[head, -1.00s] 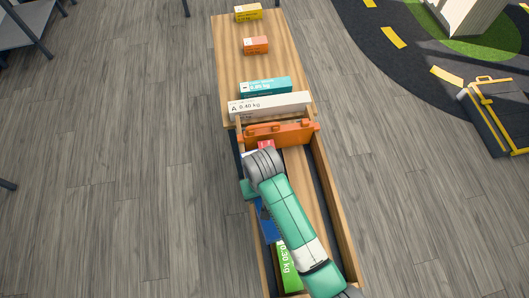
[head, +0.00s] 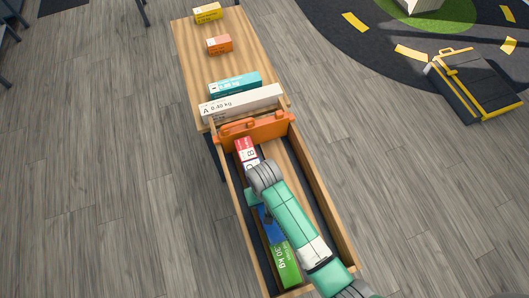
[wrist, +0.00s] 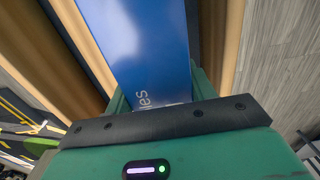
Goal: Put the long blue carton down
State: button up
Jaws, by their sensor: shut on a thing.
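The long blue carton (head: 271,229) shows in part in the head view, in the left side of the wooden trough, between a red and white carton (head: 244,149) and a green carton (head: 288,266). My wrist and arm hide the rest of it. My gripper (head: 254,198) is low over the trough and shut on it. In the wrist view the blue carton (wrist: 140,45) lies between the green fingers of my gripper (wrist: 158,98), with pale lettering near its close end. I cannot tell whether it touches the trough floor.
The wooden trough (head: 335,232) has raised side walls and a lengthwise strip. An orange divider (head: 262,127) stands at its far end. Beyond it, a white carton (head: 250,102), a teal carton (head: 235,84), an orange carton (head: 219,44) and a yellow carton (head: 207,12) sit on the board.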

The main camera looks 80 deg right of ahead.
jog(key=shift+f, duration=0.85)
jog(key=o, duration=1.1)
notch_tip(320, 180, up, 12)
jog(key=p, duration=0.2)
jog(key=shift+r+p, duration=0.1)
jog(key=shift+p, duration=0.3)
